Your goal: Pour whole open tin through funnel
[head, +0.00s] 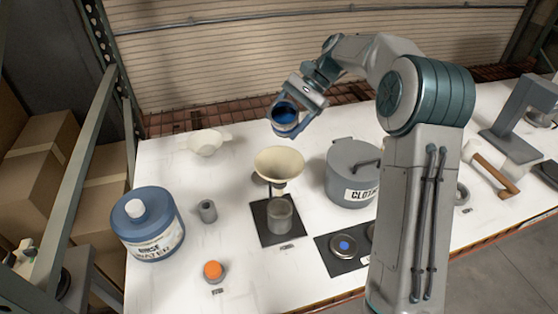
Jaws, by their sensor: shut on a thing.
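My gripper (304,98) is shut on an open tin (285,120) with dark blue contents. It holds the tin above and slightly right of the funnel, with the tin's mouth tilted toward the camera. No stream from the tin shows. The cream funnel (279,166) sits above a grey translucent beaker (281,216) on a black mat (262,234). The funnel's inside looks empty.
A lidded grey pot (352,172) labelled CLOTH stands right of the funnel. A blue rinse water jug (147,226), a small grey cup (207,211), an orange button (213,270) and a pale bowl (208,142) are left. A mallet (495,174) lies far right.

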